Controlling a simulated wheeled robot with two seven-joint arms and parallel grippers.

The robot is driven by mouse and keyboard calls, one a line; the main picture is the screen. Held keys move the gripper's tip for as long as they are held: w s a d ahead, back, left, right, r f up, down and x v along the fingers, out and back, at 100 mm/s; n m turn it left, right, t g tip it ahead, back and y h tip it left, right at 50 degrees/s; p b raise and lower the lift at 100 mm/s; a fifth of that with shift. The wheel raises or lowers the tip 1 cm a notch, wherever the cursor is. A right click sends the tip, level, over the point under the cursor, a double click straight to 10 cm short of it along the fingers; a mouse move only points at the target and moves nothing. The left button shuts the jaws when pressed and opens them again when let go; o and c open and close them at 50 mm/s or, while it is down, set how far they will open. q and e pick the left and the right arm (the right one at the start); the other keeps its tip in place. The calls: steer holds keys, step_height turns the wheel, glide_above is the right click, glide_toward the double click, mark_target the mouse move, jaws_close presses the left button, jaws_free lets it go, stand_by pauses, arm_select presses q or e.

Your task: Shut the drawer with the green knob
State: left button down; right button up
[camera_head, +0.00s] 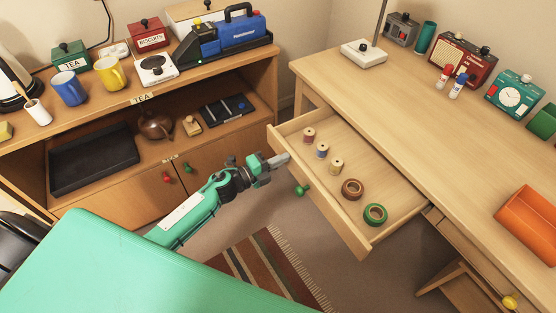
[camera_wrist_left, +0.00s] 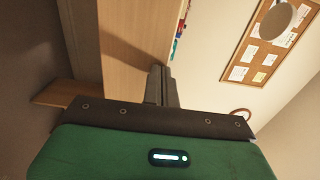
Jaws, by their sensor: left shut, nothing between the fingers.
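The desk drawer (camera_head: 330,211) with the green knob (camera_head: 303,189) is pulled out of the wooden desk, in the head view. Thread spools and two tape rolls lie inside it. My left gripper (camera_head: 284,158) is shut and empty. In the head view its fingertips are close to the drawer's far front corner, left of and above the green knob; I cannot tell whether they touch it. The left wrist view shows the shut fingers (camera_wrist_left: 160,86) in front of a wooden surface. My right gripper is not in view.
The desk top (camera_head: 400,104) carries a radio (camera_head: 463,58), a teal clock (camera_head: 514,95) and an orange holder (camera_head: 528,217). A second drawer with a yellow knob (camera_head: 510,302) is at lower right. A cabinet (camera_head: 215,152) with mugs and tins stands at left. A striped rug (camera_head: 262,269) lies on the floor.

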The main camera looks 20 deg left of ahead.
mark_target(319, 144)
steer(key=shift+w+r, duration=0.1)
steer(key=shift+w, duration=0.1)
arm_select(q)
steer(key=b+x, duration=0.2)
steer(key=x, duration=1.2)
steer(key=shift+w+d+f+b, duration=0.1)
steer(key=shift+w+d+b, duration=0.1)
steer(key=shift+w+b, duration=0.1)
steer(key=b+x, duration=0.4)
steer(key=x, duration=0.7)
steer(key=shift+w+d+b, duration=0.25)
steer(key=shift+w+b, duration=0.05)
steer(key=shift+b, duration=0.1)
steer(key=shift+r, duration=0.35)
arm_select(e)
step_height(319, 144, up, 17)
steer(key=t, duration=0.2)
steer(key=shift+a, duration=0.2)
